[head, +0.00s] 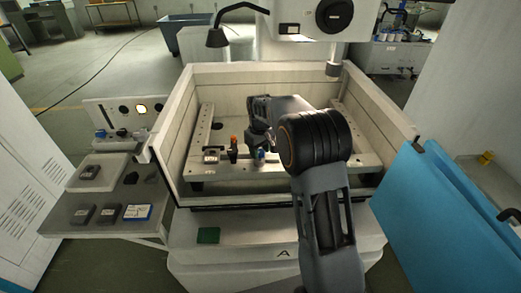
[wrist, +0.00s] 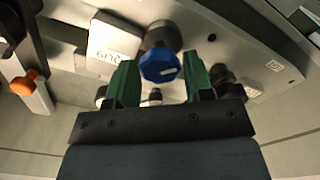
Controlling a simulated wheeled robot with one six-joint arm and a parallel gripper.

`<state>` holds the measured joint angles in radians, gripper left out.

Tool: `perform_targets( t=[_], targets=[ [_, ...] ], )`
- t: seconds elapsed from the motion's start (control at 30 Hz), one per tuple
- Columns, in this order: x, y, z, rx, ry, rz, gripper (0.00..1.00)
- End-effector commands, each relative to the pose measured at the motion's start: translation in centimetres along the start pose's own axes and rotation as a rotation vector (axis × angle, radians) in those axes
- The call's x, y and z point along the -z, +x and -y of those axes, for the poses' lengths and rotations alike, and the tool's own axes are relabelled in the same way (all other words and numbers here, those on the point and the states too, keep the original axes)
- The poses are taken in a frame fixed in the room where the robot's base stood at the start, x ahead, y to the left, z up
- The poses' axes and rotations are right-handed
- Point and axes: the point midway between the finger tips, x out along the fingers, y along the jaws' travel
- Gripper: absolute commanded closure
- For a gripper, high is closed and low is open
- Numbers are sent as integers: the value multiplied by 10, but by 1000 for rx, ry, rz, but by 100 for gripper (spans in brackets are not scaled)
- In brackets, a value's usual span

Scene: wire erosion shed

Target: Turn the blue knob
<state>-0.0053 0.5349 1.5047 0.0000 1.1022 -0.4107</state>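The blue knob (wrist: 160,65) is faceted and sits on a dark round base on a pale plate in the wrist view. My gripper (wrist: 161,78) has green fingers, which stand apart on the left and right of the knob. The fingers are open, and I see a gap between each finger and the knob. In the head view a small blue part (head: 260,157) shows on the front bar inside the machine tank, just beside my gripper's end. My arm hides part of that area.
An orange-topped part (head: 233,146) stands left of the blue one, and its orange shows in the wrist view (wrist: 30,82). A pale labelled block (wrist: 115,38) lies left of the knob. Tank walls (head: 172,125) surround the fixture. A blue door panel (head: 440,215) stands at right.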

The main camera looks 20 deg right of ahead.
Motion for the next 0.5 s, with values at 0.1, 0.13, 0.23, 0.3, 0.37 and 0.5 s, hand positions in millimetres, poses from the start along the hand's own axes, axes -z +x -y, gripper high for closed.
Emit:
perform_targets(
  t=[0.1,0.13,0.23,0.3,0.37,0.5],
  targets=[
    [0,0,0,0,0,0,64],
    [0,0,0,0,0,0,67],
    [0,0,0,0,0,0,77],
    [0,0,0,0,0,0,83],
    [-1,0,-2,0,0,0,84],
    [0,0,-1,0,-15,0,84]
  ],
)
